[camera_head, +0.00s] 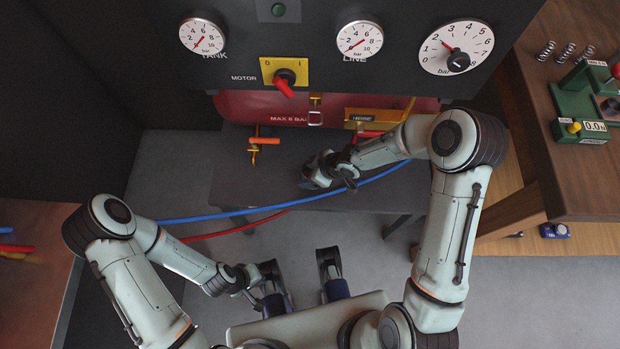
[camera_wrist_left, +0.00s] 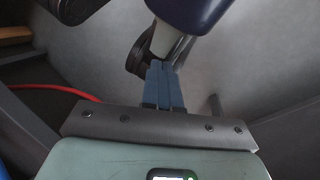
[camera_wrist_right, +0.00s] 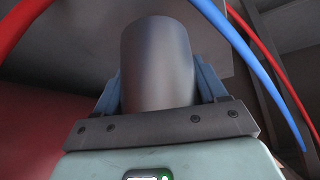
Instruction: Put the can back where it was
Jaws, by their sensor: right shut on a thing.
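The can (camera_wrist_right: 157,65) is a plain grey cylinder between the blue fingers of my right gripper in the right wrist view. My right gripper (camera_head: 318,172) is shut on it, over the dark low bench (camera_head: 235,185) in front of the red tank. In the head view the can is hard to make out against the gripper and bench. My left gripper (camera_wrist_left: 163,84) has its blue fingers together with nothing between them. In the head view it hangs low at the lower left, near my own base.
A red tank (camera_head: 245,108) with an orange-handled valve (camera_head: 264,140) is behind the bench. A blue hose (camera_head: 205,217) and a red hose (camera_head: 225,232) cross the bench front. A gauge panel (camera_head: 320,65) stands above. A wooden workbench (camera_head: 555,190) is at right.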

